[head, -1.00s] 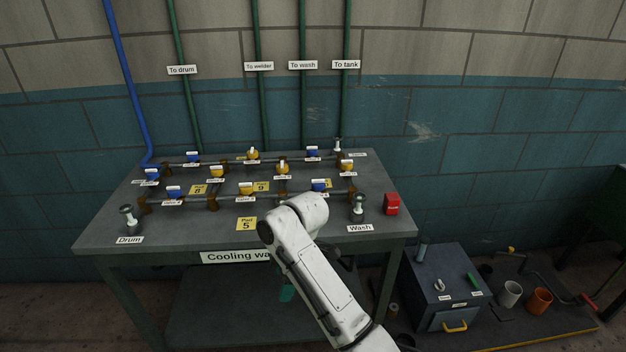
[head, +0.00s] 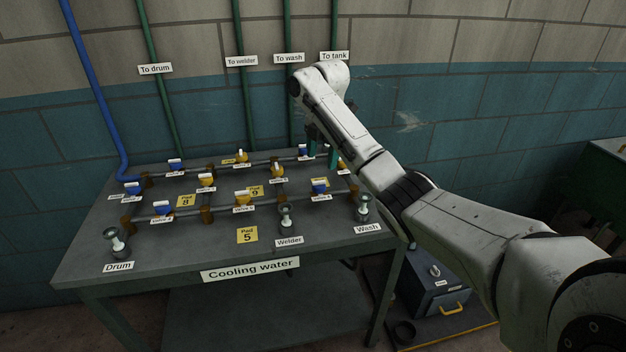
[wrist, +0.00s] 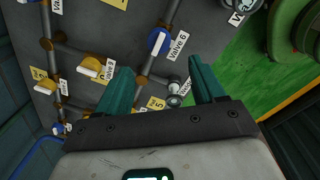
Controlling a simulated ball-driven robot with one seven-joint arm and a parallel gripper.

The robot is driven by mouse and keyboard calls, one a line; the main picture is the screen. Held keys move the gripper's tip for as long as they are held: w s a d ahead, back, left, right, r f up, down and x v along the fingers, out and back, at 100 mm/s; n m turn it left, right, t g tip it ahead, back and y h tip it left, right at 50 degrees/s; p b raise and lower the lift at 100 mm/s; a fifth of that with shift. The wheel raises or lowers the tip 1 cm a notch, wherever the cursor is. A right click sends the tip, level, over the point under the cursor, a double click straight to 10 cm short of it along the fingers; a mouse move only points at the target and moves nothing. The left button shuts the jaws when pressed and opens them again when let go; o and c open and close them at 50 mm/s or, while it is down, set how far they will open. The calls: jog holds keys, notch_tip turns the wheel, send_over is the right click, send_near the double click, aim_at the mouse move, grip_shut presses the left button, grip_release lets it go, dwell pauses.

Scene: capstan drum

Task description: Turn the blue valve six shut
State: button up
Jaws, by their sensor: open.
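The blue valve six (head: 319,187) sits on the front pipe of the bench, between the Welder and Wash taps. The wrist view shows it as a blue disc (wrist: 158,42) with a white handle bar and a "Valve 6" label. The bar looks roughly in line with its pipe. My gripper (head: 322,150) is above the bench, beyond valve six in the head view, with its teal fingers pointing down. In the wrist view, the gripper (wrist: 158,88) is open and empty, with valve six apart from both fingers.
The Welder tap (head: 286,216) and Wash tap (head: 363,208) stand upright on either side of valve six. A yellow valve (head: 243,196) is to its left on the front pipe. More valves and pipes lie behind. The bench front around Pad 5 (head: 247,235) is clear.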

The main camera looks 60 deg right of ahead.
aim_at(319, 182)
jog(key=f, duration=0.6)
jog(key=w+f, duration=0.1)
jog(key=f, duration=0.2)
jog(key=shift+f+p, duration=0.2)
jog(key=shift+p, duration=0.1)
jog(key=shift+c, duration=0.5)
jog(key=c, duration=1)
jog(key=shift+o, duration=0.2)
